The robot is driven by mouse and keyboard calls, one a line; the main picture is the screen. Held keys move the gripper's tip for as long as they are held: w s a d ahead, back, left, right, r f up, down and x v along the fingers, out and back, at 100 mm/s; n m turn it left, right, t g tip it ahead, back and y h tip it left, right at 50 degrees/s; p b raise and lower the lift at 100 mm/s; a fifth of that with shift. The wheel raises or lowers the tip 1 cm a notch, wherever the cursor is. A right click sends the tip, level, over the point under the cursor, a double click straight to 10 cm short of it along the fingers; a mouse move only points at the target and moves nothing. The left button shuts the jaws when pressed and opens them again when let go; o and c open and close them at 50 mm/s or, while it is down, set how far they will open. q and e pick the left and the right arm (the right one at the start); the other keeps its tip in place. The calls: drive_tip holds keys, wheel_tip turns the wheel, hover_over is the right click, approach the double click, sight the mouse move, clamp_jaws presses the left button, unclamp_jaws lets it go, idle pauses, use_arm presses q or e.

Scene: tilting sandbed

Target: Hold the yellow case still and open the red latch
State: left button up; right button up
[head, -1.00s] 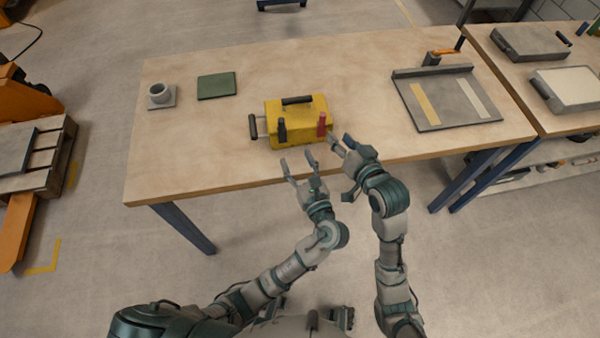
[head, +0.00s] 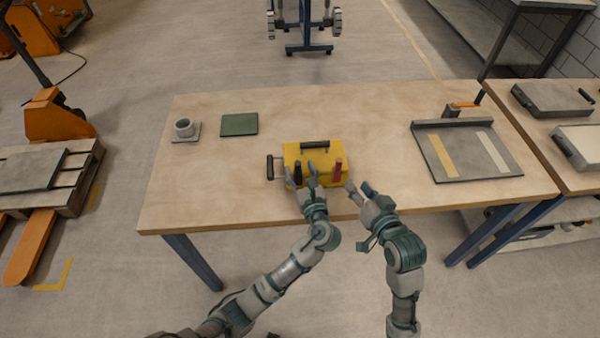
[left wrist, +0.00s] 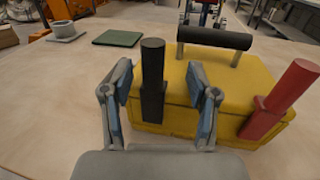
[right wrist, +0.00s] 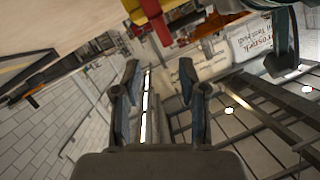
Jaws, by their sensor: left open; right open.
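The yellow case (head: 330,153) sits on the wooden table near its front edge, with a black handle (head: 315,144) on top. On its front are an upright black latch (head: 298,172) and, to the right, the red latch (head: 338,168), also upright. My left gripper (head: 301,174) is open at the case front. In the left wrist view its fingers stand either side of the black latch (left wrist: 152,85), apart from it; the red latch (left wrist: 280,100) is to the right. My right gripper (head: 358,188) is open and empty, right of the red latch, which shows in the right wrist view (right wrist: 155,18).
A black side handle (head: 270,167) sticks out left of the case. A grey cup (head: 184,127) and a green plate (head: 239,124) lie at the back left. A grey tray-like board (head: 465,150) lies at the right. The tabletop between is clear.

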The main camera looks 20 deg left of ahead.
use_arm(q)
drive_tip(key=c, duration=0.3)
drive_tip(key=shift+a, duration=0.25)
clamp_jaws()
use_arm(e)
drive_tip(key=shift+a, duration=0.25)
use_arm(q)
drive_tip(key=shift+a, duration=0.25)
use_arm(e)
drive_tip(key=shift+a, duration=0.25)
drive_tip(key=shift+c, duration=0.3)
use_arm(q)
drive_tip(key=shift+f, duration=0.1)
use_arm(e)
drive_tip(key=shift+f, duration=0.1)
drive_tip(key=c, duration=0.4)
drive_tip(key=shift+w+a+f+g, duration=0.1)
drive_tip(key=shift+w+f+g, duration=0.15)
drive_tip(key=shift+w+g, duration=0.05)
clamp_jaws()
use_arm(q)
drive_tip(key=shift+d, duration=0.2)
use_arm(e)
drive_tip(key=w+d+f+m+g+y, duration=0.2)
drive_tip(key=w+d+m+y, duration=0.3)
drive_tip(key=w+m+y, duration=0.2)
drive_tip(key=shift+w+d+f+m+g, duration=0.3)
drive_tip(key=shift+w+m+g, duration=0.15)
drive_tip(key=shift+w, duration=0.7)
